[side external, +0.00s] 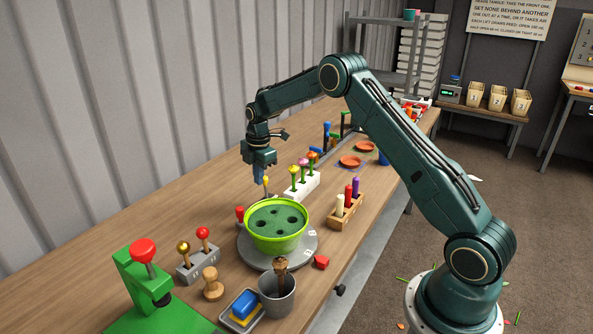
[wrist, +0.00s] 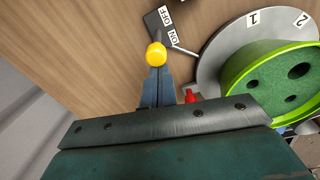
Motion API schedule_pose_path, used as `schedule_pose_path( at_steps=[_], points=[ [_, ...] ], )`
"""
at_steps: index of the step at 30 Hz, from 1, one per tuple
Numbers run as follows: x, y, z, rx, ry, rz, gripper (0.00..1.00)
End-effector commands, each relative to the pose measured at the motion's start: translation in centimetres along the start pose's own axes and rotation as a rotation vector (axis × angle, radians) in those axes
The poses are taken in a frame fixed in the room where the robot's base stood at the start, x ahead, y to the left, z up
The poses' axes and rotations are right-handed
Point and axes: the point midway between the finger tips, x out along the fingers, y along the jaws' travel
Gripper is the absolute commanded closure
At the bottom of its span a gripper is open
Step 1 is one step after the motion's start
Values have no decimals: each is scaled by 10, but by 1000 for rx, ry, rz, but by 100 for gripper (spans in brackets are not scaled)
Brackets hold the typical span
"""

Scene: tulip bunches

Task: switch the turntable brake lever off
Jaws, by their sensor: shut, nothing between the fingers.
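The turntable brake lever has a yellow knob (wrist: 156,54) and stands on a dark plate (wrist: 157,22) marked OFF at the far end and ON at the near end. Its knob appears past the ON end in the wrist view, but its exact tilt is unclear. My gripper (side external: 259,179) is shut and empty, pointing down. In the wrist view its blue fingers (wrist: 157,82) lie just below the knob; I cannot tell if they touch it. The grey turntable (wrist: 208,66) is right of the lever.
A green bowl (side external: 275,243) with holes sits on the turntable. A red-topped peg (side external: 239,212) stands at its left edge. The bench left of the lever is clear.

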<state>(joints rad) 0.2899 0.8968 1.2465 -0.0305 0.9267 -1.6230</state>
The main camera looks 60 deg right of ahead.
Motion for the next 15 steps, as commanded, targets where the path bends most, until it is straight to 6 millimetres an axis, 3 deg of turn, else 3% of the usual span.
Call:
schedule_pose_path(
  at_steps=[15],
  points=[
    [-3, 9, 41, 2, -1, 1, 100]
  ],
)
